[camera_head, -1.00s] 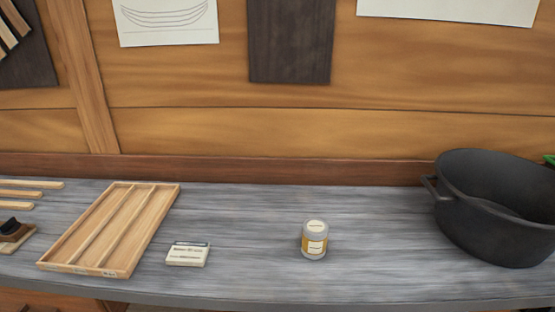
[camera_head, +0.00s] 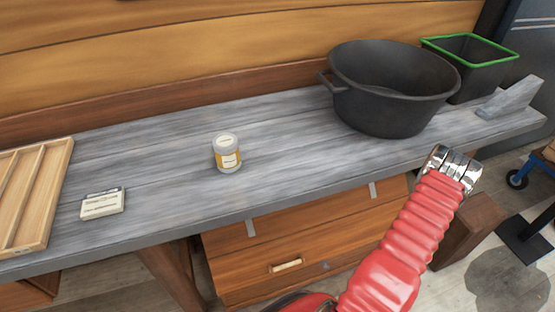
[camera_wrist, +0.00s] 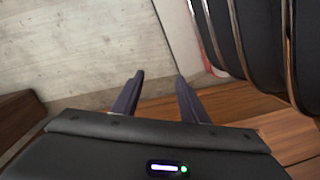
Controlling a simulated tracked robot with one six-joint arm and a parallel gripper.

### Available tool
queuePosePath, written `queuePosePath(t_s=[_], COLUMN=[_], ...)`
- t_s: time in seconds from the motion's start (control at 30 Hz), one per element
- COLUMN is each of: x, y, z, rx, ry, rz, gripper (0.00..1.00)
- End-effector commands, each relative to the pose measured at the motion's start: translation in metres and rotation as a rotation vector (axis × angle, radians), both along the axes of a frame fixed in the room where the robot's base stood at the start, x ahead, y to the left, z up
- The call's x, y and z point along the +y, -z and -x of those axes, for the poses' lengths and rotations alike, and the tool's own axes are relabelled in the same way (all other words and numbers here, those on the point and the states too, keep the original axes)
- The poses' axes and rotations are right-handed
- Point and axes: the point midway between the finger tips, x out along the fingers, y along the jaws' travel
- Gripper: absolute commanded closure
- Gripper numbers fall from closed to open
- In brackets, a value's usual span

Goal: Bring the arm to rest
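My red arm reaches up from the bottom of the head view and ends in a metal wrist in front of the bench's front edge, low and to the right. The fingers do not show clearly there. In the wrist view, my gripper (camera_wrist: 160,76) has its two dark fingers apart, with nothing between them. It is clear of the jar and the box on the bench.
The grey bench (camera_head: 290,140) carries a wooden tray (camera_head: 62,165), a small box (camera_head: 102,203), a jar with a yellow label (camera_head: 227,154), a black pot (camera_head: 385,105) and a green-rimmed bin (camera_head: 483,85). A wooden drawer unit (camera_head: 300,240) stands below.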

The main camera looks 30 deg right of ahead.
Motion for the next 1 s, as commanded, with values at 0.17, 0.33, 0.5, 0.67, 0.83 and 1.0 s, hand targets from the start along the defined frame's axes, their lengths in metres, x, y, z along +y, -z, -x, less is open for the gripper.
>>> queuePosePath(t_s=[0.17,0.33,0.5,0.67,0.83,1.0], x=[-0.014,-0.020,-0.022,-0.019,-0.012,0.000], y=[-0.045,-0.088,-0.130,-0.170,-0.211,-0.252], z=[-0.011,-0.024,-0.040,-0.057,-0.075,-0.094], rx=[0.067,0.118,0.156,0.181,0.198,0.205], ry=[0.011,0.022,0.031,0.037,0.040,0.039], rz=[0.007,0.016,0.029,0.042,0.057,0.072], gripper=[0.60,0.60,0.60,0.60,0.60,0.60])
